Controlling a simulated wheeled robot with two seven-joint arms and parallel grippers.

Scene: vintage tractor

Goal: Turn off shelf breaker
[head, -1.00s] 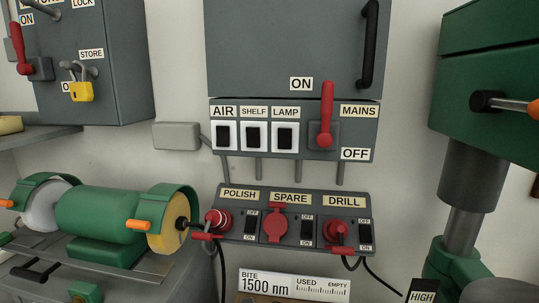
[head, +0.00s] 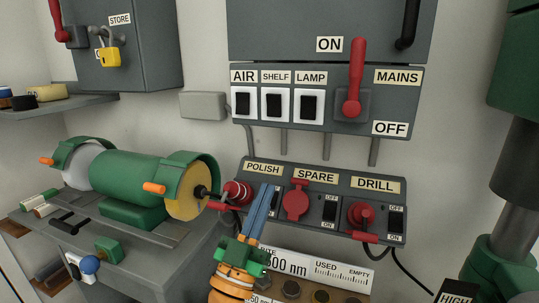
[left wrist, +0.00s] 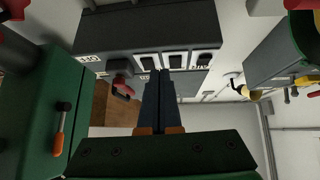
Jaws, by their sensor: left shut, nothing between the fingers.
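The shelf breaker (head: 276,104) is a black rocker in a white frame under the SHELF label, on the grey breaker panel (head: 330,140). It stands between the AIR breaker (head: 243,103) and the LAMP breaker (head: 310,104). Which way its rocker is set is too small to tell. My left gripper (head: 266,188) is shut and empty. Its blue fingers point up, below the panel, in front of the socket strip. In the left wrist view the panel is upside down; the fingertips (left wrist: 160,74) overlap the gap between the LAMP breaker and the shelf breaker (left wrist: 176,61). My right gripper is not in view.
The red mains lever (head: 354,80) points up toward ON, right of the breakers. The socket strip (head: 325,182) with red plugs and cables lies below. A green bench grinder (head: 130,185) stands left, a green drill press (head: 515,160) right.

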